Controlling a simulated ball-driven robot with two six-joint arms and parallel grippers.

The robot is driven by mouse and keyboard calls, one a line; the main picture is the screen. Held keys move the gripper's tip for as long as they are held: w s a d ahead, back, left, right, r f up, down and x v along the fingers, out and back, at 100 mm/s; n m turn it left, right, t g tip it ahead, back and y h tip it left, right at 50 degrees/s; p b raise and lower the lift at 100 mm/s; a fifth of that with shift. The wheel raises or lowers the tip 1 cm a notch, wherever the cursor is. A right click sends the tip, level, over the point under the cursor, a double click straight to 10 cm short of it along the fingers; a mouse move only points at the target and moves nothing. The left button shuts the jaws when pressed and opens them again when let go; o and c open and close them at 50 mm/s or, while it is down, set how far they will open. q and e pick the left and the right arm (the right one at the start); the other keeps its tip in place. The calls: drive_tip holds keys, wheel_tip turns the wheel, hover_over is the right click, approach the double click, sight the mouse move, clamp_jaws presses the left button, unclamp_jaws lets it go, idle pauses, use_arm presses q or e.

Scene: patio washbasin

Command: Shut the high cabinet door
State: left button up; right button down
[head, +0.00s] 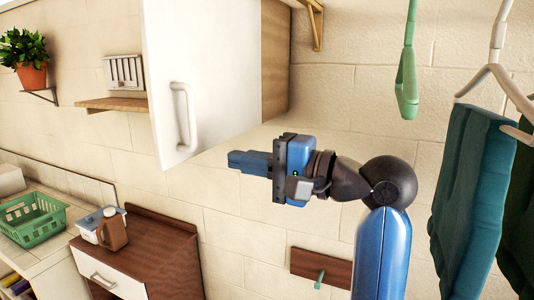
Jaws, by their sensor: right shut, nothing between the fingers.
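The high cabinet's white door (208,65) hangs at the upper middle, with a white bar handle (183,115) near its left edge. The door appears to stand out at an angle from the wooden cabinet body (276,62) on its right; the cabinet's inside is hidden. My right gripper (236,160) is shut and empty, pointing left. In the picture it is just below the door's lower edge and right of the handle; I see no contact. My left gripper is not in view.
A small shelf (112,104) and a potted plant (30,75) are at the left. A brown cabinet (150,250) and green basket (32,220) stand lower left.

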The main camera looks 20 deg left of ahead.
drive_tip(key=w+a+p, duration=0.1)
drive_tip(key=a+p, duration=0.2)
drive_tip(key=a, duration=0.5)
drive_tip(key=shift+w+a+f, duration=0.1)
drive_tip(key=shift+w, duration=0.05)
